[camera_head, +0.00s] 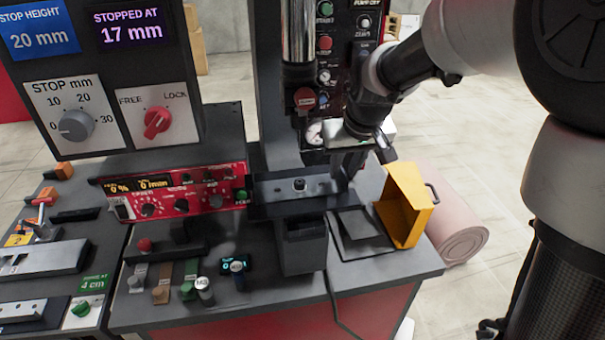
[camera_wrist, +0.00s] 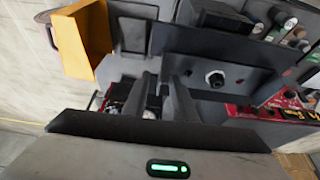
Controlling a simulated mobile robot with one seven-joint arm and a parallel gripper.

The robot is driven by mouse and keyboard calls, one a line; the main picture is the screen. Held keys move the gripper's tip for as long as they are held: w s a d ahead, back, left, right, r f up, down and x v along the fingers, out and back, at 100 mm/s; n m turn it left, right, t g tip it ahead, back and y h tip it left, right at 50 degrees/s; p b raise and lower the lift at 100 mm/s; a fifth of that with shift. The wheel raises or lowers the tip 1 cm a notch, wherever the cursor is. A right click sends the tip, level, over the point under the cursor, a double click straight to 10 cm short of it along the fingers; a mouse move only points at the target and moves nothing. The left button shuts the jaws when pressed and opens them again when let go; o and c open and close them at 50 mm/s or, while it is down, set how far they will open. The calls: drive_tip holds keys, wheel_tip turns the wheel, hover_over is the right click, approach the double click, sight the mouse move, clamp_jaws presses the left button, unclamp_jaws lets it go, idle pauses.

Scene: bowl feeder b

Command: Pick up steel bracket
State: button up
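I cannot single out the steel bracket with certainty. A grey metal plate (camera_head: 275,190) with a bolt-like stud (camera_head: 299,184) in its middle lies in a dark tray under the press column. The same plate (camera_wrist: 240,78) and stud (camera_wrist: 215,79) show in the wrist view, right of my fingers. My gripper (camera_head: 345,170) is at the right end of this plate, pointing down. In the wrist view my gripper (camera_wrist: 161,90) has its two dark fingers apart, with a gap between them. I see nothing clearly held. Whether a fingertip touches the plate cannot be told.
An orange open bin (camera_head: 412,205) stands right of the press, beside a flat black frame (camera_head: 358,230). A red control box (camera_head: 175,192) stands left. A chrome column (camera_head: 298,30) rises close to my gripper. Several small knobs and parts line the bench's front left.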

clamp_jaws()
drive_tip(key=shift+r, duration=0.1)
idle(1.2)
